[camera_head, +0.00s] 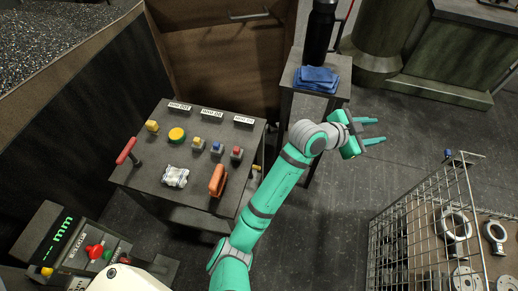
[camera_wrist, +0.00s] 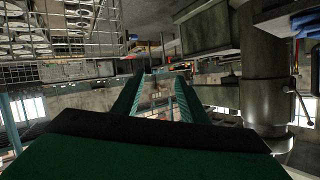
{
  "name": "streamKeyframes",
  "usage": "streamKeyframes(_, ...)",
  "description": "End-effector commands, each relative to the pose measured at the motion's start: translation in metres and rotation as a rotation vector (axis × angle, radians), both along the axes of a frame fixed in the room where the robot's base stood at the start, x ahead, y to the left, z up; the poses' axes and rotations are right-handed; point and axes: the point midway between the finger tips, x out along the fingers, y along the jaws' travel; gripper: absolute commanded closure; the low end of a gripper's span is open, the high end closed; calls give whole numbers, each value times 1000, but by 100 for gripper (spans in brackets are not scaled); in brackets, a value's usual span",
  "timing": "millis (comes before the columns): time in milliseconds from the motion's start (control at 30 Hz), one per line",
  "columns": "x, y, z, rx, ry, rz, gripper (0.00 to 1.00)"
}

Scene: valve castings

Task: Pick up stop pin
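I cannot make out a stop pin with certainty in either view. A small blue piece (camera_head: 448,153) shows at the far corner of the wire crate, too small to identify. My gripper (camera_head: 376,131) is stretched out to the right of the small stand, above the floor. Its two green fingers are apart with nothing between them. The wrist view also shows my gripper (camera_wrist: 160,88) open, with only distant background between the fingers. No object touches the fingers.
A wire crate (camera_head: 408,215) with ring-shaped castings (camera_head: 455,225) stands at the right. A control desk (camera_head: 150,185) with buttons, a red lever (camera_head: 126,151) and an orange handle (camera_head: 217,180) is left of my arm. Blue cloths (camera_head: 316,79) and a black bottle (camera_head: 319,33) are on the stand.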

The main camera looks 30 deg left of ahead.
Motion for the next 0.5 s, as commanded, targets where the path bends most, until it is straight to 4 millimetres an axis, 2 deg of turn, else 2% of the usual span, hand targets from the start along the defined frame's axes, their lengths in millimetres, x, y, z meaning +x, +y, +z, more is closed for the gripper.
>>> streamKeyframes(33,2,16,0,63,11,-20,61)
streamKeyframes(167,-2,52,-8,220,68,-83,61)
streamKeyframes(267,-10,86,-16,341,125,-125,61)
streamKeyframes(367,-22,126,-23,459,197,-164,61)
streamKeyframes(500,-48,188,-32,616,319,-213,61)
